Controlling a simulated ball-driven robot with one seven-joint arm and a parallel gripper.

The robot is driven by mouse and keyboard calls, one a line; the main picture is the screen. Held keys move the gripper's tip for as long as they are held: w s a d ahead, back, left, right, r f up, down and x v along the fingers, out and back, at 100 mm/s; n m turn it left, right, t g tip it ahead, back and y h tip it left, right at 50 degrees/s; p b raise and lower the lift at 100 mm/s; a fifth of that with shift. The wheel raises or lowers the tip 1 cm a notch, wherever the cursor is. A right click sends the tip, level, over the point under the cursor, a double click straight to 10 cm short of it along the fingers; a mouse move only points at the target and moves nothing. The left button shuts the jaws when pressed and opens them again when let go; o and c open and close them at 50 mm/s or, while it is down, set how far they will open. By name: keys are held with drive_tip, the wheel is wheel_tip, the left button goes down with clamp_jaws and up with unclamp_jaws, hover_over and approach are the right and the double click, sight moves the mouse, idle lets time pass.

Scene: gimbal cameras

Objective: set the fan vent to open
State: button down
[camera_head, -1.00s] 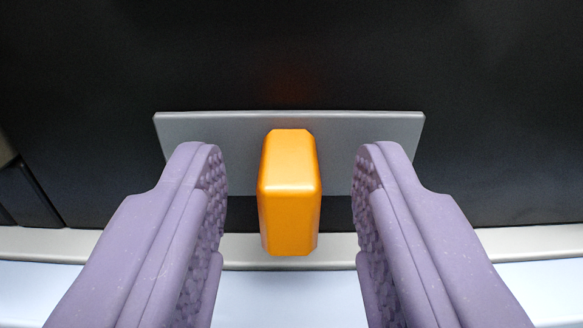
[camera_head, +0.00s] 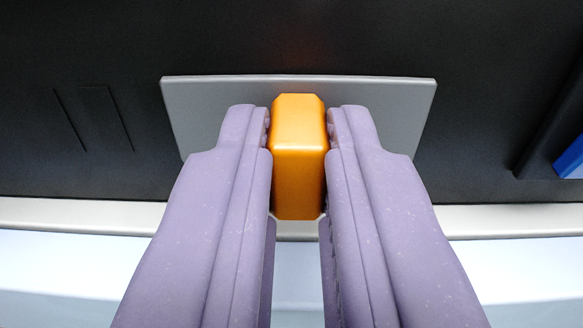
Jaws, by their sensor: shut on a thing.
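An orange block-shaped handle (camera_head: 298,150) stands out from a flat grey plate (camera_head: 390,110) on a dark panel. I take it to be the fan vent's control; no label shows. My gripper (camera_head: 298,165) has its two purple fingers closed on the left and right sides of the orange handle. The fingers cover the lower parts of the grey plate on both sides. No vent opening shows, so I cannot tell the vent's setting from this view.
The dark panel (camera_head: 480,60) fills the background. A pale ledge (camera_head: 90,215) runs along its foot, with a light surface below. A blue object (camera_head: 571,160) shows at the right edge beside a dark raised strip. Thin lines mark the panel at left.

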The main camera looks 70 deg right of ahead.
drive_tip(key=c, duration=1.4)
unclamp_jaws()
drive_tip(key=shift+c, duration=0.2)
drive_tip(key=o, duration=0.4)
drive_tip(key=shift+s+d, duration=0.1)
drive_tip(key=shift+s, duration=0.15)
drive_tip(key=shift+c, duration=0.2)
drive_tip(key=shift+w, duration=0.1)
drive_tip(key=b+v, duration=0.1)
drive_tip(key=v, duration=0.6)
drive_tip(key=shift+a, duration=0.4)
